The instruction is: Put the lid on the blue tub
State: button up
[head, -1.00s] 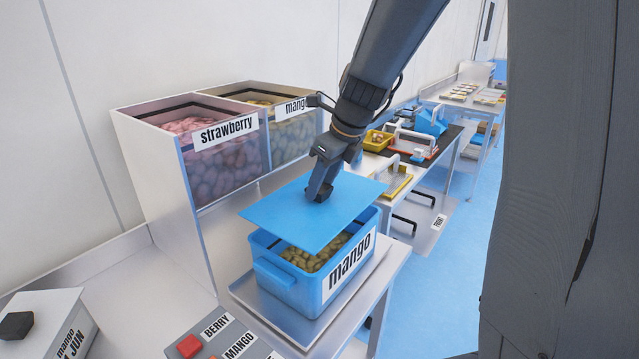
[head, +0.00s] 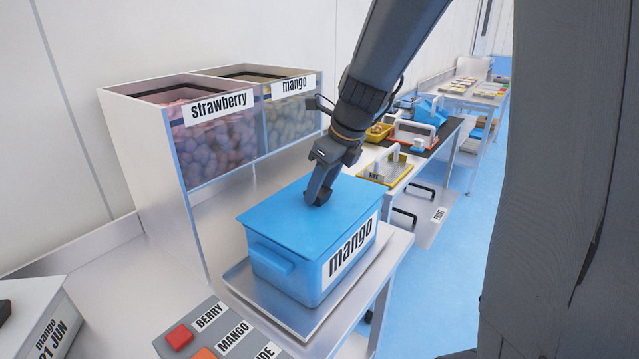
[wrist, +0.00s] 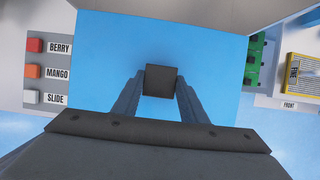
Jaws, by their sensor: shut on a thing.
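The blue tub (head: 283,277) stands on a metal plate on the bench, with a "mango" label on its side. The flat blue lid (head: 282,214) lies over the tub's top and covers its opening, so the contents are hidden. My gripper (head: 318,198) is at the middle of the lid, shut on the lid's dark knob. In the wrist view the dark knob (wrist: 161,82) sits between the two fingers, with the blue lid (wrist: 110,60) filling the middle.
A strawberry bin (head: 215,140) and a mango bin (head: 292,115) stand behind the tub. A button panel (head: 215,335) is in front of it. Trays and a yellow container (head: 378,133) are on the bench beyond.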

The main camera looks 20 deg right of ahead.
jog(key=shift+f, duration=0.2)
jog(key=o, duration=1.2)
jog(key=shift+r, duration=0.15)
jog(key=b+v, duration=0.1)
jog(key=v, duration=0.6)
jog(key=shift+s+r, duration=0.2)
jog(key=shift+r, duration=0.05)
